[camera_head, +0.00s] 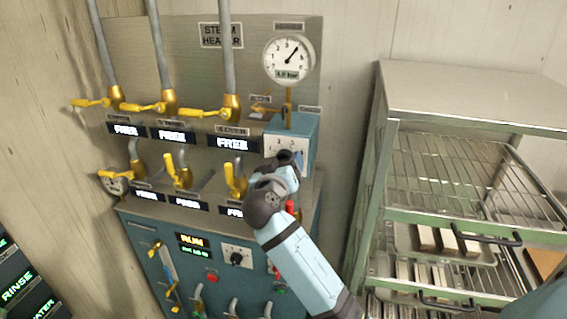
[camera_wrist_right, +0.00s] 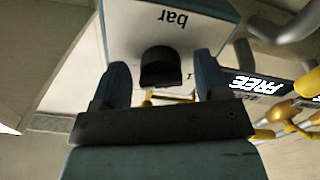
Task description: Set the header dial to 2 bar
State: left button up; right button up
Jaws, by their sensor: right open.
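The header dial is a dark knob (camera_wrist_right: 161,68) on a white face marked "bar" (camera_wrist_right: 172,20), upside down in the right wrist view. In the head view the white dial face (camera_head: 284,143) is on a blue box (camera_head: 303,128) below the round gauge (camera_head: 289,60). My right gripper (camera_head: 288,160) is right in front of it and hides the knob there. In the wrist view its two fingers (camera_wrist_right: 161,80) are open, one on each side of the knob, with gaps visible. The gauge's small display seems to read 4.0 bar. My left gripper is not in view.
Yellow valve handles (camera_head: 208,113) and "FREE" displays (camera_head: 232,143) crowd the panel left of the dial. A red-topped part (camera_head: 290,206) is just below my right gripper. A metal rack (camera_head: 450,215) with trays stands to the right.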

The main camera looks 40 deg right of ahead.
jog(key=c, duration=0.9)
jog(key=shift+n, duration=0.4)
jog(key=n, duration=0.3)
jog(key=shift+r+n+p, duration=0.1)
jog(key=shift+n+p, duration=0.2)
jog(key=n, duration=0.4)
jog(key=shift+s+d+r+n, duration=0.1)
jog(key=shift+n, duration=0.2)
jog(key=n, duration=0.4)
jog(key=shift+r, duration=0.1)
jog(key=n, duration=0.4)
jog(key=shift+r+n, duration=0.1)
jog(key=shift+n, duration=0.2)
